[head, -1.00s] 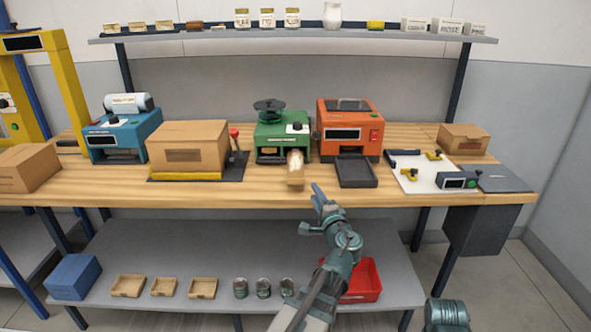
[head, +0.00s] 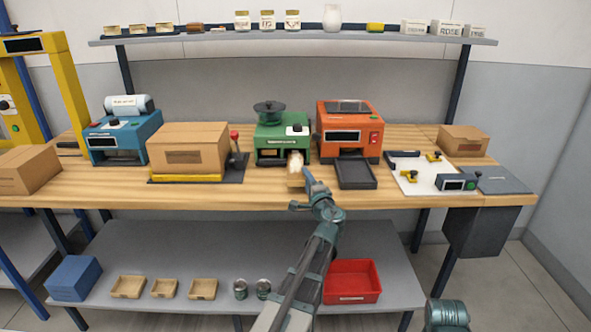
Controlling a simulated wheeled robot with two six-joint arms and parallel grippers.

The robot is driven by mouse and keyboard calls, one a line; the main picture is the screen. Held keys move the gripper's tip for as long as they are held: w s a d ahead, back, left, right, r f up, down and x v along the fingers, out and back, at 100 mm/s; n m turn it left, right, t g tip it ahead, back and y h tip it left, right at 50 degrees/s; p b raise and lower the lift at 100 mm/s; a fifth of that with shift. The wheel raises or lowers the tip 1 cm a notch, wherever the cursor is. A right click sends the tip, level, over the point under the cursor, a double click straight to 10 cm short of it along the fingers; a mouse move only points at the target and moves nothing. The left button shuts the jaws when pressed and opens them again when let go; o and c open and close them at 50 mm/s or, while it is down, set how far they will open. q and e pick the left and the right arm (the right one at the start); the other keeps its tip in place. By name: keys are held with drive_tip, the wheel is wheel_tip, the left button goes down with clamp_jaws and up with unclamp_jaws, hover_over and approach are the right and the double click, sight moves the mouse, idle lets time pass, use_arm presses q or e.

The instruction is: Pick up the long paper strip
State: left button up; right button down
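The paper strip (head: 295,161) is pale and hangs out of the front of the green machine (head: 283,142). Its lower end reaches toward the bench's front edge, over a small tan piece (head: 295,181). My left gripper (head: 299,189) is at the bench's front edge, just in front of and slightly right of the strip's lower end. Its two fingers are spread, with nothing visible between them. I cannot tell whether a finger touches the strip. My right gripper is out of view.
An orange machine (head: 349,130) with a dark tray (head: 356,174) stands to the right of the strip. A carton (head: 188,147) on a dark base stands to the left.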

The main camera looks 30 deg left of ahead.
use_arm(q)
drive_tip(key=shift+w+a, duration=0.2)
drive_tip(key=shift+w, duration=0.05)
drive_tip(key=shift+s, duration=0.1)
clamp_jaws()
drive_tip(key=shift+r, duration=0.15)
